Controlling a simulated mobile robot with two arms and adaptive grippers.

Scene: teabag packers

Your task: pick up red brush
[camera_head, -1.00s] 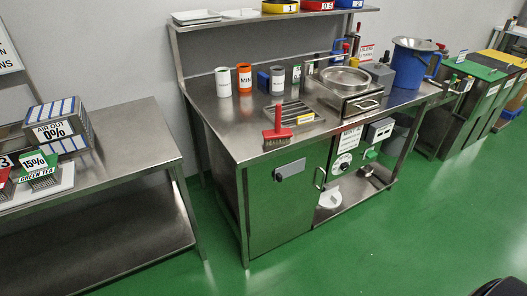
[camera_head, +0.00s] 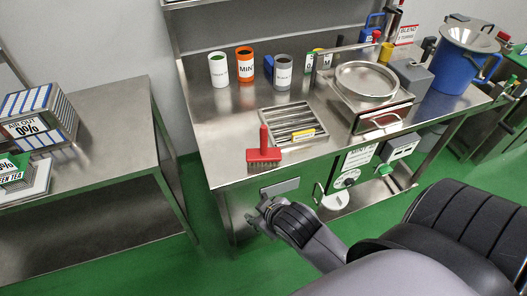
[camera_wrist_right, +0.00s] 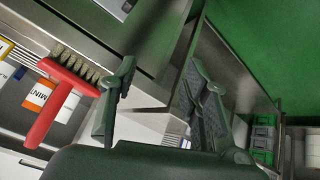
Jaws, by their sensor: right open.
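The red brush (camera_head: 264,152) lies at the front edge of the steel workbench (camera_head: 215,150), its handle pointing up in the head view and its bristles toward the front edge. In the right wrist view the brush (camera_wrist_right: 63,82) is at the left, with its pale bristles toward the upper right. My right gripper (camera_head: 262,212) is in front of the bench, below the brush in the head view, apart from it. In the right wrist view its two fingers (camera_wrist_right: 155,92) are spread, with nothing between them. My left gripper is not in view.
A slotted metal tray (camera_head: 293,126) sits just behind the brush. A white canister (camera_head: 219,70), an orange canister (camera_head: 245,66) and a grey one (camera_head: 281,76) stand behind it. A pan unit (camera_head: 368,88) is to the right. A second steel table (camera_head: 115,110) is at left.

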